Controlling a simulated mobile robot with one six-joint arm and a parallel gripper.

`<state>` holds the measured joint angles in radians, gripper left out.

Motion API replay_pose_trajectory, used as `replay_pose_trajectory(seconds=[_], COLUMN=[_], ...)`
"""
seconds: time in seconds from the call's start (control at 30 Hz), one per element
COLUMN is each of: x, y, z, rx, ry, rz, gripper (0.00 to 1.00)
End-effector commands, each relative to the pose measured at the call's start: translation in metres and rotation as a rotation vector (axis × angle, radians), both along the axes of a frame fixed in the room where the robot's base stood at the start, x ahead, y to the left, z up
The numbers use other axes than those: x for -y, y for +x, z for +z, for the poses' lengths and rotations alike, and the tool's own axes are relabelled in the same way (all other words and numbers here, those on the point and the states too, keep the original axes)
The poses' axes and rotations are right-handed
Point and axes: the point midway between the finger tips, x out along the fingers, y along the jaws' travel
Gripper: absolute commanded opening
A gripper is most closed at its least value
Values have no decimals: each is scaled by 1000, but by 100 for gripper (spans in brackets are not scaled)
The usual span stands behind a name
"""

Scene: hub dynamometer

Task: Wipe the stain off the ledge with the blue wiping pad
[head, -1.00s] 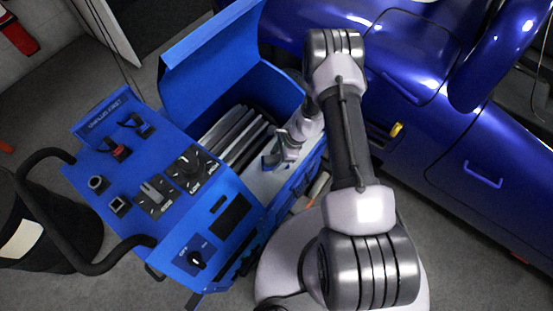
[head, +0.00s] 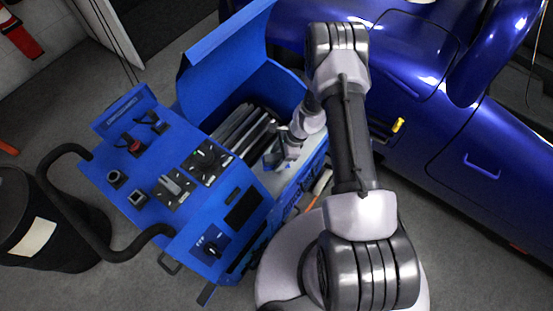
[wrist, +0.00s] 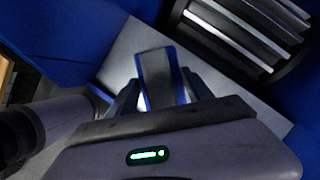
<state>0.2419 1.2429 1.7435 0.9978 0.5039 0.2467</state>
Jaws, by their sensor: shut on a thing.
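My gripper (head: 278,157) is low over the pale ledge (head: 268,181) of the blue cart, beside its open bay. In the wrist view my gripper (wrist: 153,92) is shut on a dark block with blue edges, which looks like the wiping pad (wrist: 156,78). The pad shows as a small blue patch at the gripper in the head view. The grey ledge (wrist: 122,48) lies behind the pad in the wrist view; I cannot tell whether they touch. I can make out no stain; the gripper and pad hide part of the ledge.
Ribbed dark rollers (wrist: 245,30) sit in the bay next to the ledge. A raised blue lid (head: 228,62) stands behind the bay. The control panel (head: 180,185) with knobs lies left. A blue car (head: 450,140) stands close on the right.

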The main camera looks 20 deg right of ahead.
Motion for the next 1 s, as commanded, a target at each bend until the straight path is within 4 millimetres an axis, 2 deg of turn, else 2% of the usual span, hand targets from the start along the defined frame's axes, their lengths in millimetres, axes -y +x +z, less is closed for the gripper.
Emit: replay_pose_trajectory(seconds=[0.1,0.4,1.0], x=[1,4,3], y=[0,1,2], z=[14,37,39], rx=[0,1,2], ry=[0,0,0], rz=[0,4,14], gripper=[21,21,21])
